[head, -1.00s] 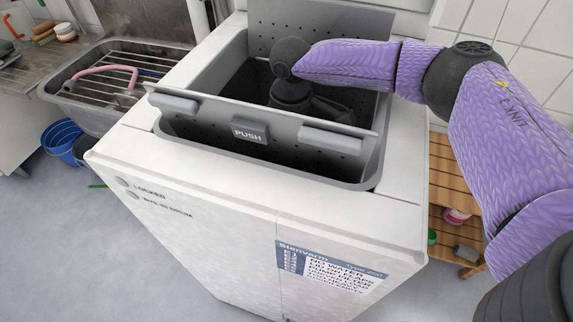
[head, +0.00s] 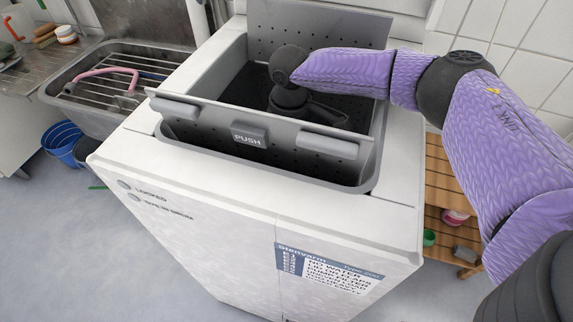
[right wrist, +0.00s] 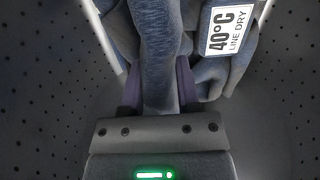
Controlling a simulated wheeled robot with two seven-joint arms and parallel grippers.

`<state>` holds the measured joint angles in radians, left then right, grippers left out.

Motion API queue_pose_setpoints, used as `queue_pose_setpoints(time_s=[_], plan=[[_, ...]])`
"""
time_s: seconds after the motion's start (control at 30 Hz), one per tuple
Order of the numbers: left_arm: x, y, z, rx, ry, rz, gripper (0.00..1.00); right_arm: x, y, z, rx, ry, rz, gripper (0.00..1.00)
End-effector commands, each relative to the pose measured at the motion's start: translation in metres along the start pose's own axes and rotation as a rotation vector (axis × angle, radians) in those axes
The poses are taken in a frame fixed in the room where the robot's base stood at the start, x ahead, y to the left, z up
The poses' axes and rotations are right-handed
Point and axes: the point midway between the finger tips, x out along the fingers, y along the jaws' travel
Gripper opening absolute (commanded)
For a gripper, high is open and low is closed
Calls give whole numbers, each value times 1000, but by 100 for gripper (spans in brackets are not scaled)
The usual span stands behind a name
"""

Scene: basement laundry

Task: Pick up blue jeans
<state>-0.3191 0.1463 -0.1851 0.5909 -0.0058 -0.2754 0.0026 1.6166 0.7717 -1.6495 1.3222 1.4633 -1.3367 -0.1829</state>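The blue jeans (right wrist: 160,50) show in the right wrist view as dark blue cloth inside a grey perforated drum. A fold of the cloth runs down between the two fingers of my right gripper (right wrist: 160,88) and fills the gap, with a finger against each side. A white tag (right wrist: 228,30) reading "40°C LINE DRY" lies on blue cloth at upper right. In the head view my purple right arm reaches into the drum opening from the right. The fingertips and jeans are hidden there. My left gripper is not in view.
The white top-loading washer (head: 230,235) has a grey drum opening with perforated flaps, one marked "PUSH" (head: 249,138) along its front. A sink (head: 75,90) and blue bucket (head: 63,142) stand at left. A wooden shelf (head: 440,180) stands close on the right.

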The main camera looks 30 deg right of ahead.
Motion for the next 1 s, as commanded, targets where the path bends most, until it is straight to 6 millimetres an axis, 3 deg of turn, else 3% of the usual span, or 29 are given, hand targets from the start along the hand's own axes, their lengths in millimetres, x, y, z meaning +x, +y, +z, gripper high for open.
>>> queue_pose_setpoints(time_s=[0.03,0.17,0.63,0.8,1.0], plan=[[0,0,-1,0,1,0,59,0,0,0,0,0,0,25],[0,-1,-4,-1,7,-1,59,0,0,0,0,0,-1,0],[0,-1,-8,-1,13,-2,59,0,0,0,0,1,0,0],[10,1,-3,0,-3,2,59,-2,1,0,-1,1,1,0],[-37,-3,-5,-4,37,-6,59,-78,2,0,0,9,6,0]])
